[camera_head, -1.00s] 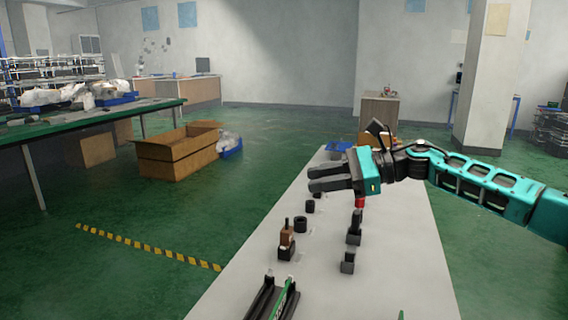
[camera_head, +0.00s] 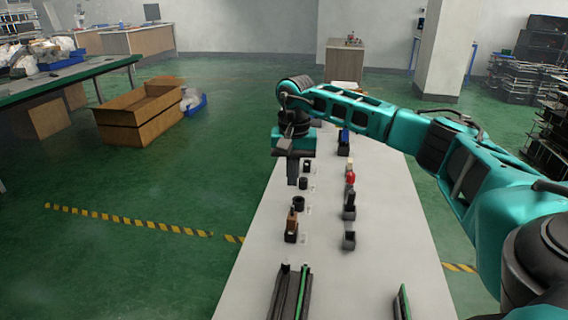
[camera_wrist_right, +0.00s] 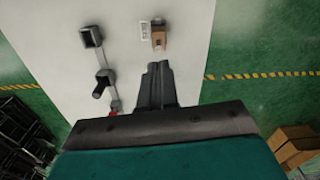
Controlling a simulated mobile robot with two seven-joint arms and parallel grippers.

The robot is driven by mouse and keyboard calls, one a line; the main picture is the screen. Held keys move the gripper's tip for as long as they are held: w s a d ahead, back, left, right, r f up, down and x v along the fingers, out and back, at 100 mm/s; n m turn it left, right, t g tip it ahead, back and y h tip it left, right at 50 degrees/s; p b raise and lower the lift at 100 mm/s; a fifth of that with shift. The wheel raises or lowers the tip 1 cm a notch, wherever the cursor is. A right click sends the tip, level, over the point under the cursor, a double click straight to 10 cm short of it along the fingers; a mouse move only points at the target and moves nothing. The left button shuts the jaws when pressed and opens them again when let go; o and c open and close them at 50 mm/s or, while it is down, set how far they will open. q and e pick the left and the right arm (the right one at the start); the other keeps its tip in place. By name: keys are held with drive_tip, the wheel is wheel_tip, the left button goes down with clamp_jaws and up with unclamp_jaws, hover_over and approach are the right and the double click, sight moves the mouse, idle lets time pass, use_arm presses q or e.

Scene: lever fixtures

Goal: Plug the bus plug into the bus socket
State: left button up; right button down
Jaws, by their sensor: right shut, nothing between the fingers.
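My right gripper (camera_head: 292,182) points down over the left side of the table, with its fingers together and nothing between them. It also shows in the right wrist view (camera_wrist_right: 158,66). A brown block on a dark base (camera_head: 291,228) stands nearer me than the gripper; its brown part (camera_wrist_right: 159,38) lies just beyond the fingertips in the wrist view, apart from them. A grey open-topped block (camera_head: 349,240) and a dark upright piece (camera_head: 349,208) stand in the right row. I cannot tell which pieces are the bus plug and bus socket. My left gripper is out of view.
Black ring-shaped pieces (camera_head: 298,204) stand in the left row. A red piece (camera_head: 350,178) and a blue piece (camera_head: 344,136) stand farther back on the right. Dark rails with green strips (camera_head: 290,292) lie at the near end of the white table (camera_head: 330,280).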

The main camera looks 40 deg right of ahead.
drive_tip(key=shift+d+f, duration=0.1)
drive_tip(key=shift+f, duration=0.55)
drive_tip(key=b, duration=0.4)
hover_over(292, 218)
drive_tip(key=f, duration=0.3)
drive_tip(key=w+d+f, duration=0.1)
drive_tip(key=shift+f, duration=0.35)
drive_tip(key=shift+f, duration=0.3)
drive_tip(key=shift+r, duration=0.1)
